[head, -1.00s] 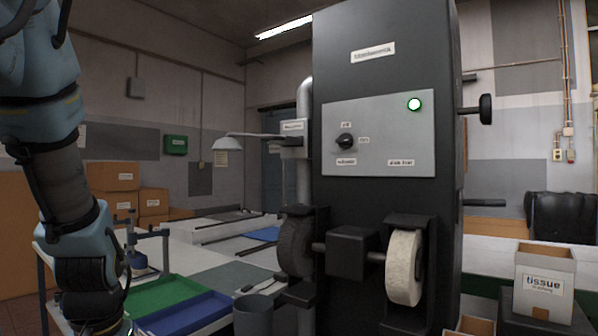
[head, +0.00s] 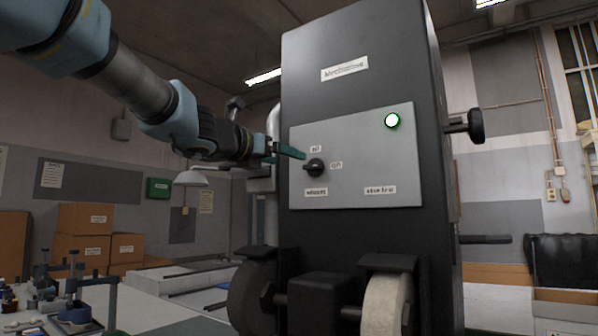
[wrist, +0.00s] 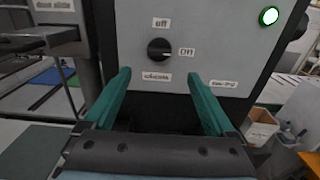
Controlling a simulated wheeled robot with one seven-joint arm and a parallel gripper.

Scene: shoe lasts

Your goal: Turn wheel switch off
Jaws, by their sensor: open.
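The wheel switch is a black rotary knob (head: 315,167) on the grey panel (head: 355,150) of a tall dark machine. Small labels sit above it, to its right and below it. In the wrist view the knob (wrist: 160,49) is ahead of and between the green fingers, with its grip lying roughly sideways. A round green lamp (head: 392,120) glows at the panel's upper right. My gripper (head: 290,153) is open and empty, just left of the knob in the head view. In the wrist view my gripper (wrist: 160,88) appears apart from the knob.
Below the panel are a dark wheel (head: 252,292) and a pale grinding wheel (head: 386,302). A black handle (head: 474,125) juts from the machine's right side. A lamp (head: 192,177) and cardboard boxes (head: 85,222) stand behind at left.

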